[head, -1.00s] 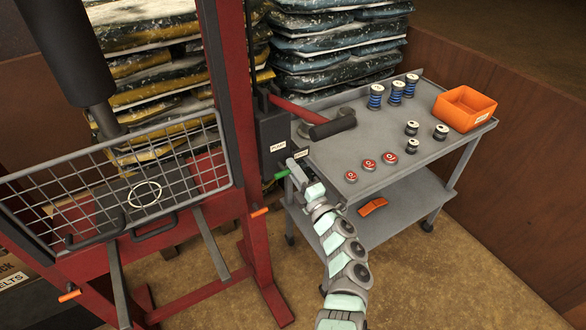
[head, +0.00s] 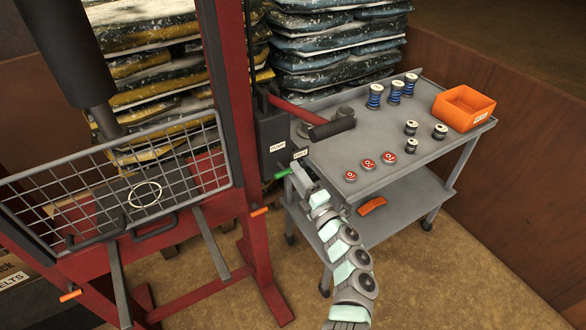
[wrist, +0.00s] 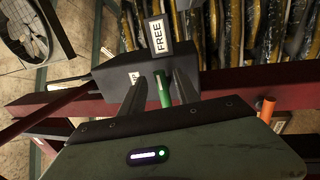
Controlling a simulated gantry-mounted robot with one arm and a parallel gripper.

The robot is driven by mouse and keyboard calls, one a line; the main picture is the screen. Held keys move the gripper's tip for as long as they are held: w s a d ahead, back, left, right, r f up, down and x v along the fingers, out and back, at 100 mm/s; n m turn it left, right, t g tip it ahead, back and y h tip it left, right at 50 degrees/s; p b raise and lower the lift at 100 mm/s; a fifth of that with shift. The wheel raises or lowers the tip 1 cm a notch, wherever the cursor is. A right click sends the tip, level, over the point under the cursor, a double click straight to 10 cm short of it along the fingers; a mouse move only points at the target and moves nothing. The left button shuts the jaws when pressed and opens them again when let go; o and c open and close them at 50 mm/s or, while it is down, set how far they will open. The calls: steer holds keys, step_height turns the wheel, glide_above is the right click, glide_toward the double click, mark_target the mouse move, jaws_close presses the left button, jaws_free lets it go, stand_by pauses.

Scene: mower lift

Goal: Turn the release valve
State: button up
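The release valve shows as a short green handle (head: 282,174) low on the dark pump box (head: 272,136) fixed to the red press frame. In the wrist view the green handle (wrist: 163,90) stands below a white FREE label (wrist: 157,37). My gripper (wrist: 161,76) is open, with one dark finger on each side of the green handle. Narrow gaps seem to show between the fingers and the handle. In the head view my gripper (head: 293,170) is at the handle's right end, and its fingers are too small to make out.
A grey cart (head: 390,140) stands close to the right of my arm, carrying red-capped parts (head: 369,164), spools (head: 376,96) and an orange bin (head: 463,108). A red pump lever (head: 292,109) reaches over the cart. An orange-tipped peg (wrist: 267,108) is right of the valve.

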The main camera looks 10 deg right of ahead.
steer(key=p+v, duration=0.1)
steer(key=v, duration=0.7)
steer(key=shift+s, duration=0.2)
steer(key=shift+f, duration=0.1)
